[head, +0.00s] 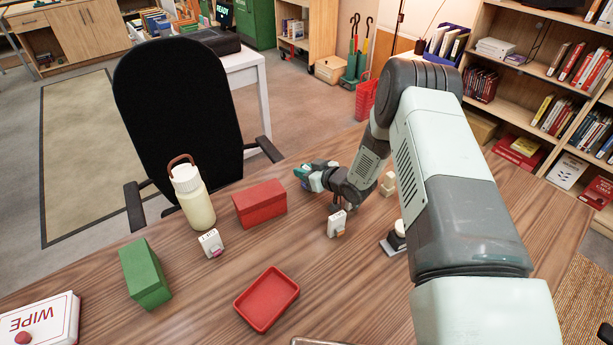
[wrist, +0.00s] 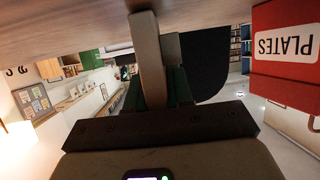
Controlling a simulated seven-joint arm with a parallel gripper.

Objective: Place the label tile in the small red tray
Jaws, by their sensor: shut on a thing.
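A small white label tile with an orange bit at its foot (head: 335,224) is upright at the middle of the wooden table in the head view. I cannot tell if the tile touches the table. The small red tray (head: 267,299) lies empty at the front, left of and nearer than my gripper.
A second white tile with a pink bit (head: 211,243) stands by the cream bottle (head: 193,197). A red box (head: 259,204), labelled PLATES in the wrist view (wrist: 287,50), and a green box (head: 146,272) stand left. Beige blocks (head: 388,184) are right. Table between tile and tray is clear.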

